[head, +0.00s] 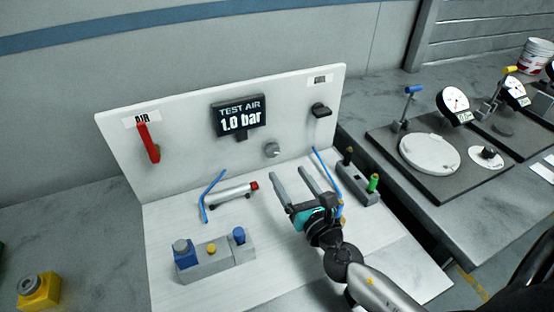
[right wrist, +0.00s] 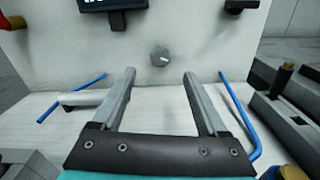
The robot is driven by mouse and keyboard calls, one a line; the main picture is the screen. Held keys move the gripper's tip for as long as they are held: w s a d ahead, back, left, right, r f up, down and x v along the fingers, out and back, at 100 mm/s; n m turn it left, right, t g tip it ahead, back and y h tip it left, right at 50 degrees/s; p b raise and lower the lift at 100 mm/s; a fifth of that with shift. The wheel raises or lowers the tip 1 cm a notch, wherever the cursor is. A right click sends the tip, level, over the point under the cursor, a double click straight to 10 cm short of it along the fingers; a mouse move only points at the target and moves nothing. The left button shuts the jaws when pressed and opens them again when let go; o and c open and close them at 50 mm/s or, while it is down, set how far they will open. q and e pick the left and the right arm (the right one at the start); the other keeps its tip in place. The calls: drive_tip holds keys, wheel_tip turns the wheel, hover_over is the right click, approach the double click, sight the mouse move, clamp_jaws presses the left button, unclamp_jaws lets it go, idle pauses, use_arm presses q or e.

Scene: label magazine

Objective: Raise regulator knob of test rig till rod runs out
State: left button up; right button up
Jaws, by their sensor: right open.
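The regulator knob (head: 271,149) is a small grey round knob on the upright white panel of the test rig, below the display (head: 240,117), which reads "TEST AIR 1.0 bar". In the right wrist view the knob (right wrist: 160,56) appears between and beyond the fingertips. My right gripper (head: 288,172) is open and empty, its fingers pointing at the panel, apart from the knob. A silver cylinder (head: 232,194) with a red end lies on the white base; I cannot make out an extended rod. My left gripper is not in view.
A red lever (head: 148,142) marked AIR is at the panel's left, a black knob (head: 320,111) at its right. Blue tubes (head: 211,193) rise near the cylinder. A grey block (head: 215,262) with blue and yellow parts stands in front. Dial gauges (head: 453,102) stand on the right bench.

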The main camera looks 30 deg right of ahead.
sight(274, 152)
drive_tip(key=shift+w+d+f+n, duration=0.1)
drive_tip(key=shift+w+d+n, duration=0.05)
drive_tip(key=shift+w+n, duration=0.2)
drive_tip(key=shift+w, duration=0.5)
drive_tip(key=shift+w+d+p, duration=0.15)
drive_tip(key=shift+w+p, duration=0.15)
drive_tip(key=shift+w, duration=2.95)
clamp_jaws()
